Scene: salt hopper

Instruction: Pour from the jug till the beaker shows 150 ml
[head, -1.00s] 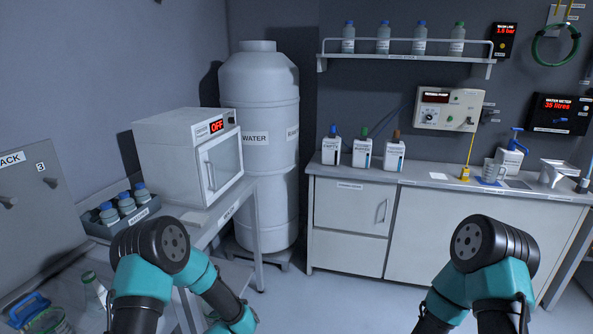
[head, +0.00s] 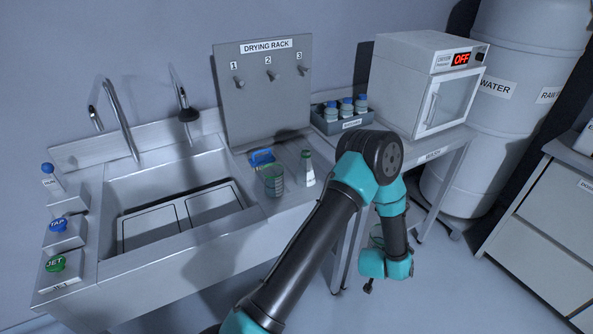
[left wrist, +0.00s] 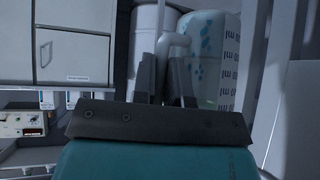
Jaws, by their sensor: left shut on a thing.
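In the left wrist view my left gripper (left wrist: 160,86) is shut on the pale handle of a clear graduated vessel, which looks like the jug (left wrist: 207,58). Its wall is bluish, with droplet-like patches and dark scale marks; I cannot read its level. In the head view a see-through shape (head: 377,236) shows beside my left wrist, mostly hidden by the arm. A clear beaker-like vessel with green marks (head: 273,181) stands on the drainboard right of the sink; I cannot tell whether it is the task's beaker. My right gripper is not in view.
A sink (head: 180,210) has TAP (head: 58,225) and JET (head: 56,264) buttons on its left. A blue-handled item (head: 262,157) and a green-capped bottle (head: 307,168) stand below the drying rack (head: 262,92). The oven (head: 425,85) reads OFF. Open floor lies at right.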

